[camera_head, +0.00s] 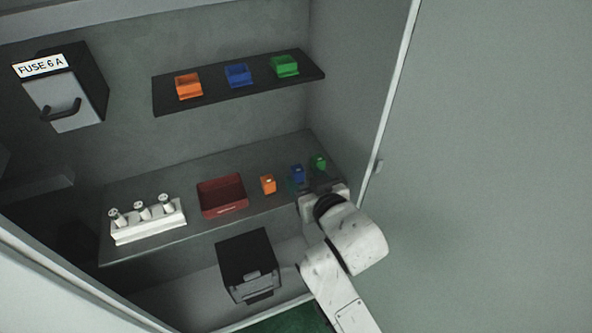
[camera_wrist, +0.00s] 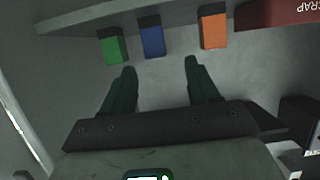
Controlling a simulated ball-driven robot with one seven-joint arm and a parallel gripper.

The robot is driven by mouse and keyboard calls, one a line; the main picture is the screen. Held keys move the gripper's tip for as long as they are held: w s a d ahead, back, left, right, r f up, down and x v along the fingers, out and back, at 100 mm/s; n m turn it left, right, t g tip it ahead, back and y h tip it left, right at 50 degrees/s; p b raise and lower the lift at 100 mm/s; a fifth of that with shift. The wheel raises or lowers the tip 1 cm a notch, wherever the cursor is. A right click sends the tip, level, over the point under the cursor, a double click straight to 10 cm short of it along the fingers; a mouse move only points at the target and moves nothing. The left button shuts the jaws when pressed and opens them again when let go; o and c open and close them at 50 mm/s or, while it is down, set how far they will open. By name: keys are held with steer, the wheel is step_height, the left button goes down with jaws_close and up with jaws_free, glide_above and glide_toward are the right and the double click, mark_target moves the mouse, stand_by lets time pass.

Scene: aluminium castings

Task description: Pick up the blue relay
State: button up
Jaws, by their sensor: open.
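The blue relay (camera_head: 297,173) stands on the lower shelf, between an orange relay (camera_head: 268,184) and a green relay (camera_head: 319,162). In the wrist view the blue relay (camera_wrist: 152,40) lies ahead of my gripper (camera_wrist: 160,75), roughly in line with the gap between its two dark fingers. The fingers are apart and nothing is between them. The green relay (camera_wrist: 114,46) is ahead of the left finger and the orange relay (camera_wrist: 213,29) is ahead and to the right. In the head view my wrist hides most of the fingers.
A red bin (camera_head: 222,195) and a white holder (camera_head: 148,221) with white parts stand left on the lower shelf (camera_head: 190,236). An upper shelf (camera_head: 206,102) carries orange, blue and green sockets. The cabinet's side wall (camera_head: 352,95) is close on the right. A black box (camera_head: 247,262) is below.

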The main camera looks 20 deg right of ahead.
mark_target(299, 171)
steer(key=shift+d+f+p+x, duration=0.15)
steer(key=shift+p+x, duration=0.15)
steer(key=shift+x, duration=1.35)
steer(key=shift+d+f+p+x, duration=0.1)
steer(key=shift+p+x, duration=0.15)
steer(key=shift+x, duration=1.4)
steer(key=shift+s, duration=0.1)
steer(key=c, duration=1)
steer(key=shift+c, duration=0.2)
steer(key=shift+r, duration=0.15)
